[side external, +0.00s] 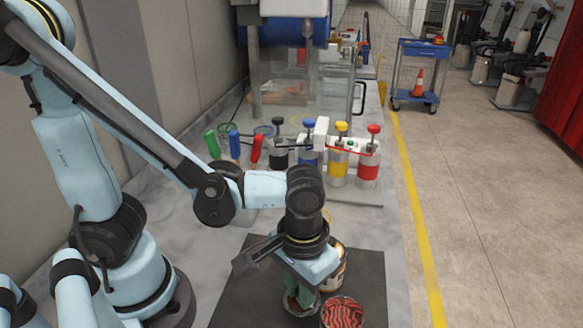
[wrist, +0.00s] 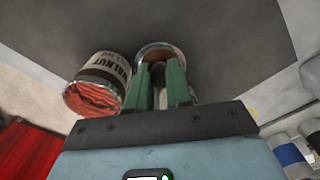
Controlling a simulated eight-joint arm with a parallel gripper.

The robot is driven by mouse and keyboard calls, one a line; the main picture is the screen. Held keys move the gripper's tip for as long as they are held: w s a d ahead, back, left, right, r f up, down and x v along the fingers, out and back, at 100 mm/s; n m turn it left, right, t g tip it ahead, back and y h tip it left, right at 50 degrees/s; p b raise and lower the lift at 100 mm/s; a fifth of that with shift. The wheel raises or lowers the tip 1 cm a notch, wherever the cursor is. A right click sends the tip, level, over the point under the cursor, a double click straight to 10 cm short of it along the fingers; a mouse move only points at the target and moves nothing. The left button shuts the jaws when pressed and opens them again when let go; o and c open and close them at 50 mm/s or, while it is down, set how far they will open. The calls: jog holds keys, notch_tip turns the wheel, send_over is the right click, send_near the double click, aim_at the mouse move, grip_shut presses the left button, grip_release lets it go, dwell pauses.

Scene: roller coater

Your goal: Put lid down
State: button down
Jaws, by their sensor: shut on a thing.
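My gripper (side external: 300,296) points down at the dark mat, its green fingers close together. In the wrist view the fingers (wrist: 161,72) are shut on what seems to be the lid, mostly hidden between them. A round, silver-rimmed thing with a brown inside (wrist: 155,50) is right at the fingertips; I cannot tell whether it is a can or the lid itself. Beside it is a can labelled WALNUT (wrist: 110,70) with a red, black-streaked top, which also shows in the side view (side external: 343,314). Another can (side external: 338,268) stands behind my gripper, partly hidden.
The cans stand on a dark mat (side external: 245,290) on a grey bench. Further back are red, yellow, blue and black-topped containers (side external: 340,155) and coloured-handled tools (side external: 234,145). A machine with clear panels (side external: 285,80) stands behind them. The mat's left part is bare.

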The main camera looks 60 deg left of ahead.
jog(key=shift+f, duration=1.8)
jog(key=shift+f, duration=0.15)
jog(key=c, duration=1)
grip_release()
jog(key=shift+c, duration=0.2)
jog(key=shift+r, duration=6.1)
jog(key=w+a+t+h, duration=0.1)
jog(key=w+a+t, duration=0.2)
jog(key=a, duration=0.4)
jog(key=shift+w+m+t, duration=0.3)
jog(key=shift+w+m, duration=0.1)
jog(key=shift+w, duration=0.3)
jog(key=shift+o, duration=0.2)
jog(key=w+a+t, duration=0.2)
jog(key=a+t, duration=0.1)
jog(key=a, duration=0.3)
jog(key=shift+r+m+y, duration=0.4)
jog(key=shift+o, duration=0.4)
jog(key=shift+w+a+r+t, duration=0.1)
jog(key=shift+w+a+t, duration=0.15)
jog(key=shift+a, duration=0.2)
